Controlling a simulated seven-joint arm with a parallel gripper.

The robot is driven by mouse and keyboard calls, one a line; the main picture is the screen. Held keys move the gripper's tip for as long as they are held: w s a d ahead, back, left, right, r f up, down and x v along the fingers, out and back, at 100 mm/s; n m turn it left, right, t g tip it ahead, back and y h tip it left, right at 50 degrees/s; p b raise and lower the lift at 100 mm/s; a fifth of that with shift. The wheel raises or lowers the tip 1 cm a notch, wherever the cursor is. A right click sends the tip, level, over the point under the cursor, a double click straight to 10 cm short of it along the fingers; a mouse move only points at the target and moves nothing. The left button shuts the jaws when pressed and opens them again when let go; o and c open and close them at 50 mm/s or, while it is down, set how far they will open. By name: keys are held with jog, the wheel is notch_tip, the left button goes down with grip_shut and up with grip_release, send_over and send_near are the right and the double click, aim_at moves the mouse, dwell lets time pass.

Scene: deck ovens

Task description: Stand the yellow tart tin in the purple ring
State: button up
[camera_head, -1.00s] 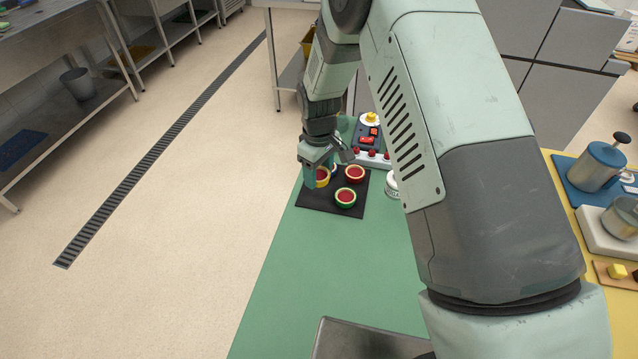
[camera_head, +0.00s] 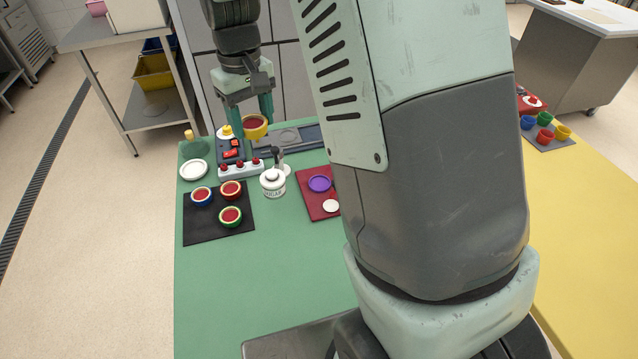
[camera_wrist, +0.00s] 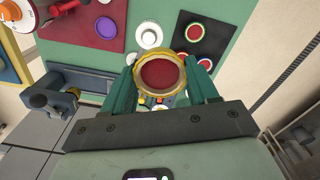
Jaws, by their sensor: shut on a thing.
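The yellow tart tin (camera_head: 255,127) with a dark red filling is held between the fingers of my gripper (camera_head: 255,112), raised above the green counter. In the wrist view the tin (camera_wrist: 181,82) sits upright between the two green fingers of my gripper (camera_wrist: 160,80). The purple ring (camera_head: 320,183) lies on a dark red board to the right of the sugar pot, and it looks empty. It also shows in the wrist view (camera_wrist: 106,27) at the upper left. My gripper is behind and to the left of the ring.
A black mat (camera_head: 190,228) carries blue, red and green tart tins. A white sugar pot (camera_head: 272,182) stands between mat and red board (camera_head: 310,205). A white disc (camera_head: 331,206) lies on the board near the ring. A switch box (camera_head: 240,168) stands behind the pot.

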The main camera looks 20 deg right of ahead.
jog(key=s+d+r+m, duration=0.2)
jog(key=d+r, duration=0.2)
jog(key=d, duration=0.2)
jog(key=n, duration=1.1)
send_over(320, 184)
notch_tip(320, 184, down, 25)
jog(key=shift+r, duration=0.2)
jog(key=shift+w+f, duration=0.1)
jog(key=shift+f, duration=2.15)
jog(key=shift+f, duration=0.1)
jog(key=o, duration=1.2)
jog(key=shift+c, duration=0.2)
